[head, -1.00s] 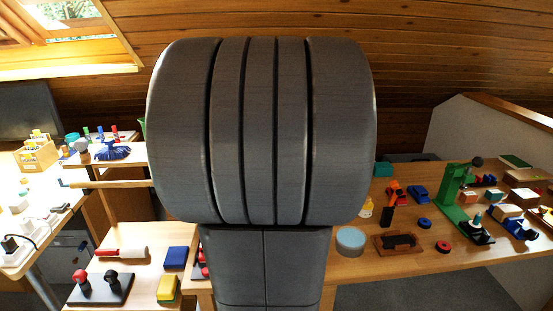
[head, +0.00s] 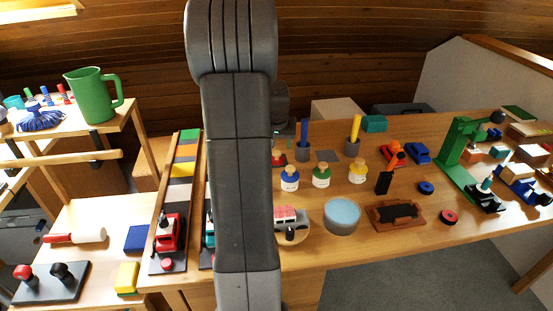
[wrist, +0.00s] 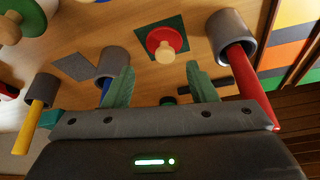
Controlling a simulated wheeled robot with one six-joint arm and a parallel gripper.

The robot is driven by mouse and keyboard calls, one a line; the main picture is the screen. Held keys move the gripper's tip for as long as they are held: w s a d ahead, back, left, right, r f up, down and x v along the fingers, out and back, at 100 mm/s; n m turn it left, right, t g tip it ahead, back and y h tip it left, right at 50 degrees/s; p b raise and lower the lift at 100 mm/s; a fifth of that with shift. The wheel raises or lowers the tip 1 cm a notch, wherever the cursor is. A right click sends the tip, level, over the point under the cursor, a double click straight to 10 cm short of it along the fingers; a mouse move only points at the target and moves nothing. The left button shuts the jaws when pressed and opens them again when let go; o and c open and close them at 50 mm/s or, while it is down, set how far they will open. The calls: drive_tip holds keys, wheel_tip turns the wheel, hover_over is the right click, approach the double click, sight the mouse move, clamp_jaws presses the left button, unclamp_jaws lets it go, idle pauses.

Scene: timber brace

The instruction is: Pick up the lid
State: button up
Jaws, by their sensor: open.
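A red round piece with a pale knob (wrist: 164,42), which looks like the lid, sits on a dark green square (wrist: 181,28) in the wrist view. In the head view a small part of the red piece (head: 278,158) shows just right of my arm. My gripper (wrist: 160,86) is open and empty, its two green fingers spread apart. The red piece lies beyond the fingertips, roughly in line with the gap between them, and is not touched. In the head view my arm hides most of the gripper.
Grey cups holding a blue stick (head: 303,140) and a yellow stick (head: 353,137) stand close by. A grey cup with a red stick (wrist: 232,45) is near my gripper. Blue, green (head: 321,175) and yellow bottles stand in front. A green pitcher (head: 92,97) is at left.

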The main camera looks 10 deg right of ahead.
drive_tip(key=shift+w+a+x, duration=0.1)
drive_tip(key=shift+w+x, duration=0.05)
drive_tip(key=shift+x, duration=1)
drive_tip(key=shift+w+a+x, duration=0.1)
drive_tip(key=shift+w+x, duration=0.1)
drive_tip(key=shift+x, duration=0.95)
drive_tip(key=shift+w+x, duration=0.15)
drive_tip(key=shift+x, duration=1)
drive_tip(key=shift+r, duration=0.2)
drive_tip(key=c, duration=1.1)
drive_tip(key=shift+o, duration=0.2)
